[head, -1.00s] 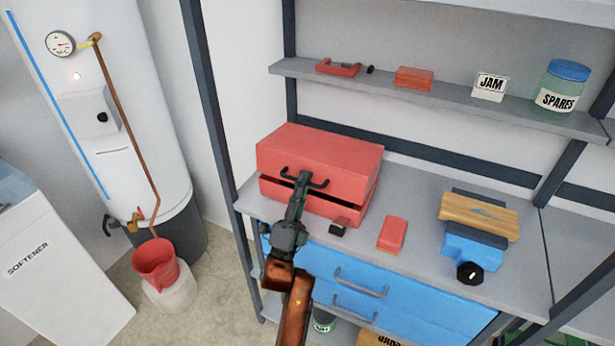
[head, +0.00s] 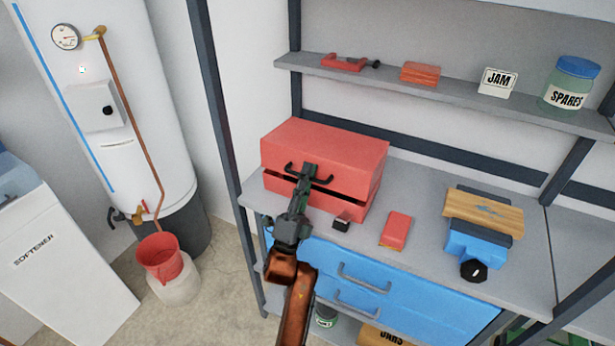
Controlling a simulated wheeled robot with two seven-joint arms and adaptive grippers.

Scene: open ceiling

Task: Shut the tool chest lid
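The red tool chest (head: 350,200) stands on the grey bench top. Its lid (head: 330,151) is almost down, with a dark gap between lid and body along the front and right side. A dark handle (head: 325,181) is on the lid's front. My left gripper (head: 309,170) reaches up from below, its fingertips at the front of the lid by the handle. It hides part of the handle and the gap. I cannot tell whether its fingers are open or touching the lid. My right gripper is not in view.
On the bench (head: 415,185) lie a small dark block (head: 342,222), a red box (head: 396,230) and a blue vise (head: 476,243) with a wooden board (head: 484,212). A shelf (head: 440,93) above holds a jar (head: 571,84). Blue drawers (head: 400,300) are below.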

